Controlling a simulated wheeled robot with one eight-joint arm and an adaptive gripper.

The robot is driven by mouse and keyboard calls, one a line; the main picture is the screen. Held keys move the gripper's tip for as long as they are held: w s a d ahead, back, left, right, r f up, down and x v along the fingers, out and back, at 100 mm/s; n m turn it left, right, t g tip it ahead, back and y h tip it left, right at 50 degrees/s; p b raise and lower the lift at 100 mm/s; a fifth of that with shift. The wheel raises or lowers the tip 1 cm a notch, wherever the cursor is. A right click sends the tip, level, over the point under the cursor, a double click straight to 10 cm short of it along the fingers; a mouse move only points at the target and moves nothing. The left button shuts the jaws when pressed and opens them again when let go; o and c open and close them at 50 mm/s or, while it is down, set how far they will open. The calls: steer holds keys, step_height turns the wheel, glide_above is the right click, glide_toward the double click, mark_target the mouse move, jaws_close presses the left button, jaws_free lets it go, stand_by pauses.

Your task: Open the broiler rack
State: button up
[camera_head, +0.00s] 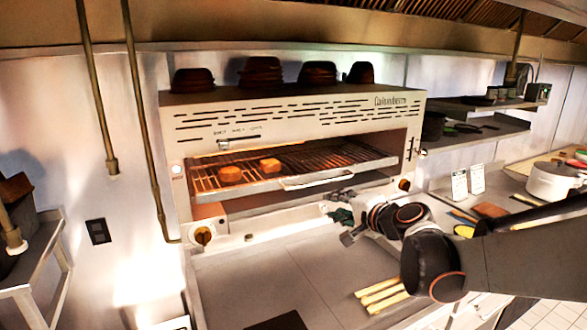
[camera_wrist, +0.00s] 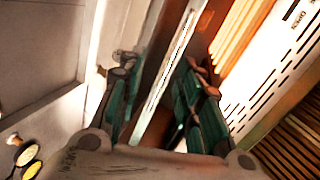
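The broiler (camera_head: 300,115) is a wide steel unit on the counter with a glowing open front. Its rack (camera_head: 330,158) is a dark wire grate with a pale front edge, holding two browned pieces of food (camera_head: 230,174). A pale bar handle (camera_head: 317,180) runs along the rack's front. My gripper (camera_head: 340,205) is just below and right of the handle in the head view. In the wrist view my gripper (camera_wrist: 155,78) is open, its green-padded fingers apart. A long pale bar (camera_wrist: 165,80) lies between them in the picture; contact cannot be told.
Dark bowls (camera_head: 262,72) are stacked on the broiler. Control knobs (camera_head: 203,236) sit below at its front corners. Pale sticks (camera_head: 382,295) lie on the counter beneath my arm. A white pot (camera_head: 553,182) stands at right. The counter's front left is mostly clear.

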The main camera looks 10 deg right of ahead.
mark_target(324, 183)
steer(key=w+d+r+m+t+p, duration=0.1)
steer(key=w+d+m, duration=0.1)
steer(key=w+d, duration=0.2)
steer(key=x, duration=1.4)
steer(key=shift+r+p, duration=0.25)
steer(key=shift+p, duration=0.1)
jaws_close()
